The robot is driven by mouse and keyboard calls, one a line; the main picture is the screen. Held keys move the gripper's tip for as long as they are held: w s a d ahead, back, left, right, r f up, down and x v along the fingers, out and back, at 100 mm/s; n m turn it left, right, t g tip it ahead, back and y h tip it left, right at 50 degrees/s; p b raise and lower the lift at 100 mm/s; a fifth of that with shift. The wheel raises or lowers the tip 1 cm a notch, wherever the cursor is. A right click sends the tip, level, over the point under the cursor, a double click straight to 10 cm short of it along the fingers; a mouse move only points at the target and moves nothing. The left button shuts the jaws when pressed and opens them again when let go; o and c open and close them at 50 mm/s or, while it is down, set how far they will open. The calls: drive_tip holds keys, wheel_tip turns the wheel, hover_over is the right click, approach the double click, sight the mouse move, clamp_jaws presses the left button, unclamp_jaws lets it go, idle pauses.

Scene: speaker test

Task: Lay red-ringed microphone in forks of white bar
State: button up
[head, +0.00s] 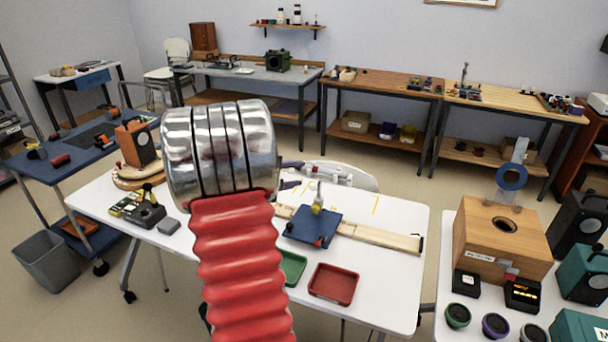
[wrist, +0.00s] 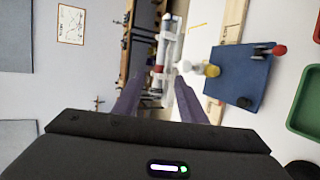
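My gripper (wrist: 157,80) has two purple fingers standing apart, and it also shows past my arm in the head view (head: 297,173). A pale, slender microphone with a red ring (wrist: 158,70) appears between the fingertips in the wrist view, with gaps on both sides. Its far end is dark. A white bar (wrist: 178,92) is close beside it, above a blue base (wrist: 240,78) with a yellow-and-white post. The base also shows in the head view (head: 310,227). The forks are too small to make out, and I cannot tell whether microphone and bar touch.
A wooden rail (head: 385,238) runs along the white table (head: 400,290) by the blue base. A red tray (head: 333,284) and a green tray (head: 292,267) lie in front. A black device (head: 147,213) stands at left. A wooden box (head: 500,238) stands on the right table.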

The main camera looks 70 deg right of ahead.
drive_tip(key=shift+v, duration=1.1)
drive_tip(key=shift+r, duration=0.1)
drive_tip(key=s+a+f+m+y, duration=0.15)
drive_tip(key=a+f+y, duration=0.4)
drive_tip(key=a, duration=0.75)
drive_tip(key=w+a+r+t+y, duration=0.25)
drive_tip(key=w+a, duration=0.25)
drive_tip(key=a, duration=1)
drive_tip(key=w+a+r+t+y, duration=0.15)
drive_tip(key=w+a+t, duration=0.25)
drive_tip(key=a, duration=1.1)
drive_tip(key=a+r+n+t+y, duration=0.1)
drive_tip(key=a+r+n+t, duration=0.1)
drive_tip(key=a, duration=0.7)
drive_tip(key=a+r+n+t+y, duration=0.2)
drive_tip(key=a+r, duration=0.2)
drive_tip(key=a, duration=0.5)
drive_tip(key=shift+a+n, duration=0.25)
drive_tip(key=shift+n, duration=0.1)
